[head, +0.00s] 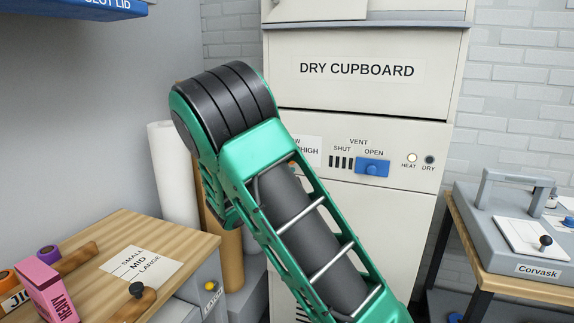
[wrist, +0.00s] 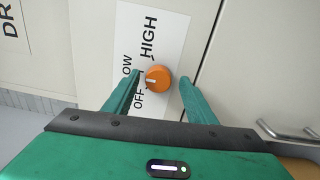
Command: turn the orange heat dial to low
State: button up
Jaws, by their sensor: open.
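The orange heat dial (wrist: 158,77) is on a white label (wrist: 166,45) on the pale cupboard front in the wrist view. HIGH, OFF and part of LOW can be read on the label. A white mark on the dial points left in that view, towards the side with LOW and OFF; I cannot tell which exact setting it is at. My gripper (wrist: 160,78) is open, with one green finger on each side of the dial. A gap shows on the right; contact on the left is unclear. In the head view my arm covers the dial area.
Beside the label, the dry cupboard (head: 355,105) has a blue vent slider (head: 372,167) at OPEN, and HEAT and DRY lamps (head: 412,158). A metal handle (wrist: 285,132) is at the right in the wrist view. A wooden bench (head: 110,235) stands left, a grey machine (head: 515,230) right.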

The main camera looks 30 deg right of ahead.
jog(key=v, duration=0.9)
jog(key=shift+s+a, duration=0.25)
jog(key=shift+a, duration=0.05)
jog(key=shift+f, duration=0.1)
jog(key=s+d+f+m+g+y, duration=0.3)
jog(key=s+d+f+m+g, duration=0.25)
jog(key=s, duration=0.35)
jog(key=s+d+f+m+g+y, duration=0.2)
jog(key=s+d+f+m+g, duration=0.25)
jog(key=s+d, duration=0.4)
jog(key=s+a+m+y, duration=0.2)
jog(key=s+a+y, duration=0.2)
jog(key=s+a, duration=0.3)
jog(key=s+a+m+g+y, duration=0.1)
jog(key=s+a+y, duration=0.4)
jog(key=s, duration=1)
jog(key=a+m, duration=0.1)
jog(key=a, duration=0.1)
jog(key=shift+s+a+f+m, duration=0.2)
jog(key=shift+s+a+m, duration=0.1)
jog(key=shift+a+m, duration=0.1)
jog(key=shift+d, duration=0.1)
